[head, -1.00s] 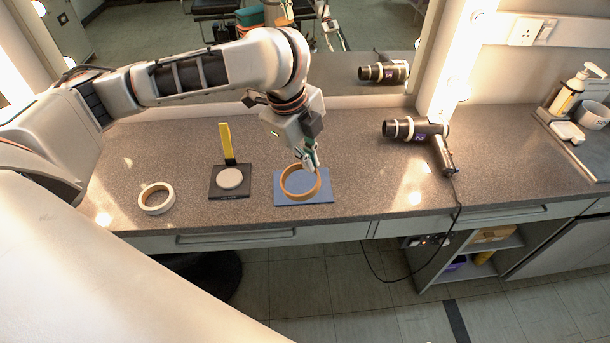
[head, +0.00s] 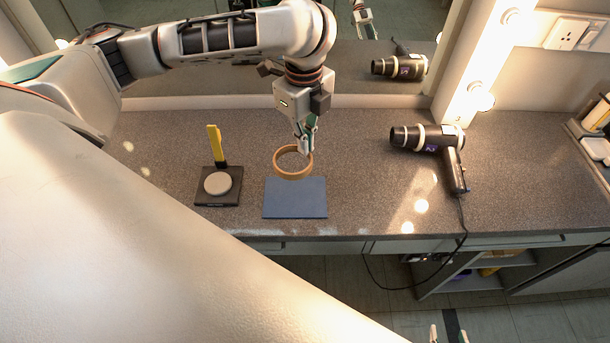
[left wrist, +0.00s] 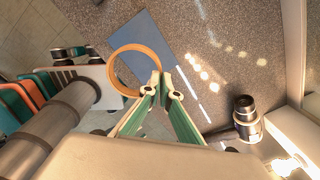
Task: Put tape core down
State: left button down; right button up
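The tape core is a tan-brown ring (head: 278,171), held above the counter by the far edge of the blue mat. My left gripper (head: 305,150) reaches down from above and is shut on the ring's right rim. The left wrist view shows the tape core (left wrist: 112,72) at my left gripper's fingertips (left wrist: 163,80), overlapping the blue mat behind it. The blue mat (head: 295,200) lies bare on the counter. Two fingertips of my right gripper (head: 448,335) show at the bottom edge, apart with nothing seen between them.
The counter between mat and dryer is clear.

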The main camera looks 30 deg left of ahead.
pick_arm(q)
notch_tip(320, 180, down, 9)
jog(key=shift+w+r, duration=0.1)
notch_tip(320, 180, down, 3)
jog(key=shift+f, duration=0.4)
pick_arm(e)
jog(key=shift+w+d+r, duration=0.15)
jog(key=shift+w+r, duration=0.1)
jog(key=shift+w, duration=0.2)
pick_arm(q)
jog(key=c, duration=2.3)
grip_release()
jog(key=shift+f, duration=0.1)
pick_arm(e)
jog(key=shift+s, duration=0.1)
jog(key=shift+f, duration=0.1)
pick_arm(q)
jog(key=shift+r, duration=0.45)
notch_tip(320, 180, up, 11)
jog(key=shift+r, duration=0.2)
